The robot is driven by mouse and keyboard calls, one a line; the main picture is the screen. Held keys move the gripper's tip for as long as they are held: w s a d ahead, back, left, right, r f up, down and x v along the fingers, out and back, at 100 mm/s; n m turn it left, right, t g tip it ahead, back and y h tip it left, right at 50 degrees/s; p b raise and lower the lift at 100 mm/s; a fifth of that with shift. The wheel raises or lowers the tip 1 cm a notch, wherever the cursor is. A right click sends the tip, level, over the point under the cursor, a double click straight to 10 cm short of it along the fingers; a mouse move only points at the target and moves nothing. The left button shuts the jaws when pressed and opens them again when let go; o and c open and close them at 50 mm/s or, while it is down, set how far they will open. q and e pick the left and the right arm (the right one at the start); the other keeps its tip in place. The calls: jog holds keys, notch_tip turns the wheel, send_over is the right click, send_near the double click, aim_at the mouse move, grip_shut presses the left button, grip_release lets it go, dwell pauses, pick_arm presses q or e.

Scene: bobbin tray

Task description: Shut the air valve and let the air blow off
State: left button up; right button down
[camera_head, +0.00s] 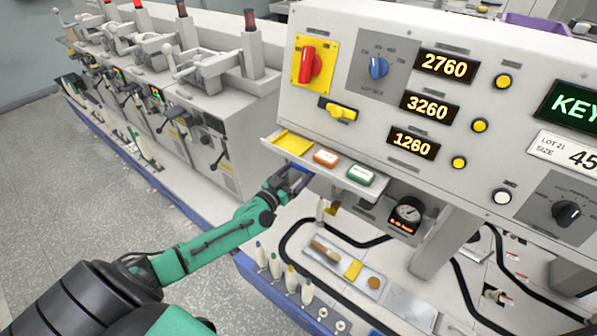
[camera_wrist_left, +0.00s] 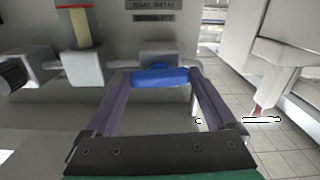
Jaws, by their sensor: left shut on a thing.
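A blue handle (camera_wrist_left: 160,77), which looks like the air valve's lever, lies crosswise between my left fingertips in the left wrist view, in front of a grey block on the machine face. My left gripper (camera_head: 290,179) is shut on it, under the left part of the button shelf in the head view. A round pressure gauge (camera_head: 408,212) with a small lit red readout hangs under the panel, right of the gripper. Its reading is too small to tell. My right gripper is not in view.
The shelf above my gripper carries an orange button (camera_head: 326,157) and a green button (camera_head: 361,174). The control panel (camera_head: 345,85) has a red rotary switch (camera_head: 308,65) and lit number displays. A tray (camera_head: 343,268) and black hoses lie below right.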

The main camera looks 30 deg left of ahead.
pick_arm(q)
jog(key=n, duration=0.4)
jog(key=n+b, duration=0.1)
jog(key=n, duration=0.3)
jog(key=shift+f+n, duration=0.1)
jog(key=shift+n, duration=0.2)
jog(key=n, duration=0.4)
jog(key=shift+n+b, duration=0.3)
jog(key=shift+b, duration=0.1)
jog(key=shift+n+b, duration=0.35)
jog(key=shift+n, duration=1.55)
jog(key=o, duration=1.1)
jog(key=shift+c, duration=0.2)
